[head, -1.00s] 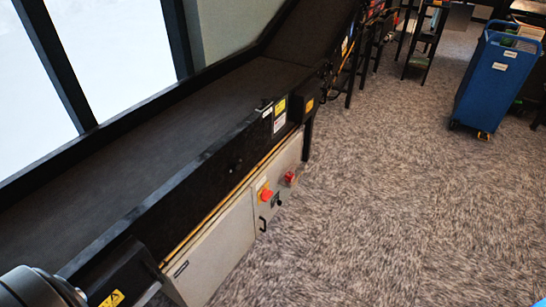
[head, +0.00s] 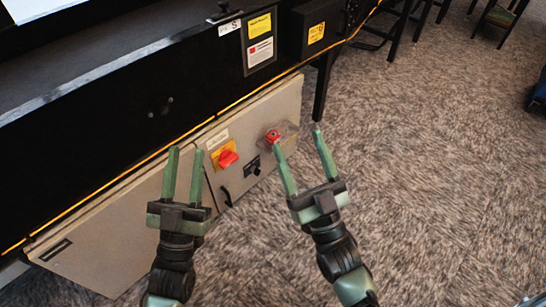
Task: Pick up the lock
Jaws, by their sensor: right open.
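A small red object (head: 272,136), which looks like the lock, sits at the upper right end of the grey control cabinet (head: 110,235). A clear, box-like piece surrounds or backs it; I cannot tell which. My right gripper (head: 297,140) is open and empty. Its left fingertip overlaps the lower edge of the red object in the picture, and I cannot tell whether they touch. My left gripper (head: 185,152) is also open and empty, in front of the cabinet and left of the red-and-yellow switch (head: 226,157).
A black conveyor side (head: 110,110) runs above the cabinet. A black knob (head: 253,167) and a handle (head: 226,196) are on the cabinet front. A black leg (head: 322,88) stands behind the red object. Open carpet (head: 440,190) lies to the right.

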